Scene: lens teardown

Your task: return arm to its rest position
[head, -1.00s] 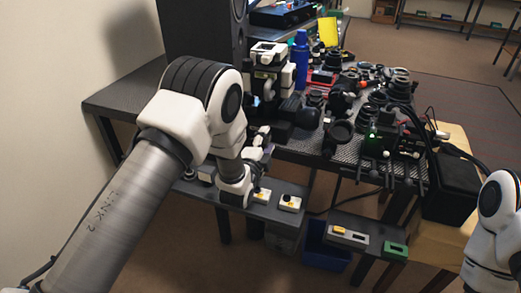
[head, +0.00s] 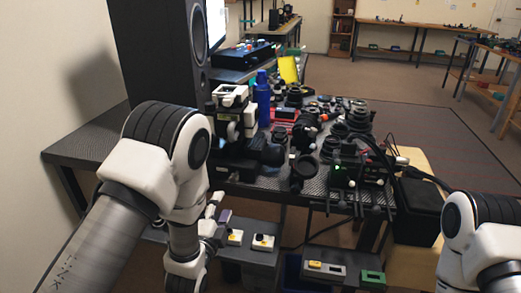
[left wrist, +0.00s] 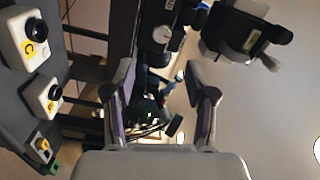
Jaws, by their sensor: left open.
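My left gripper (head: 217,213) is near the left end of the low shelf in the head view, with its fingers up and a purple pad showing. In the left wrist view the left gripper (left wrist: 162,105) is open, with nothing between its fingers. My left arm (head: 165,165) is bent at the elbow, at the left of the head view. My right arm (head: 480,235) shows at the right edge, and its gripper is out of view.
A green-rimmed piece (head: 372,278) is on the lower shelf to the right. The perforated bench (head: 320,180) behind is crowded with lenses. A tall speaker (head: 165,55) stands behind my left arm.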

